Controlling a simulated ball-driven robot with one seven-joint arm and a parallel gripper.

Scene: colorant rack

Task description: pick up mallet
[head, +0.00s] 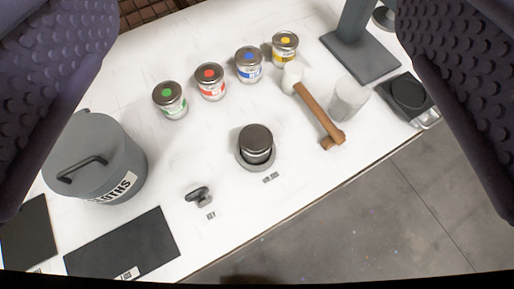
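The mallet (317,112) lies on the white table, right of centre in the head view. It has a wooden handle running down to the right and a pale rounded end (291,78) at the upper left. The lower right end has a short brown crosspiece. My gripper (257,110) shows as two dark, bumpy fingers at the left and right edges of the view. They are wide apart with nothing held between them. The mallet is seen between the fingers, apart from both, and the fingertips look well above the table.
A translucent cup (348,99) stands close right of the mallet. A dark-lidded jar (256,142) and grey bin (97,157) stand left. A scale (409,97) sits right.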

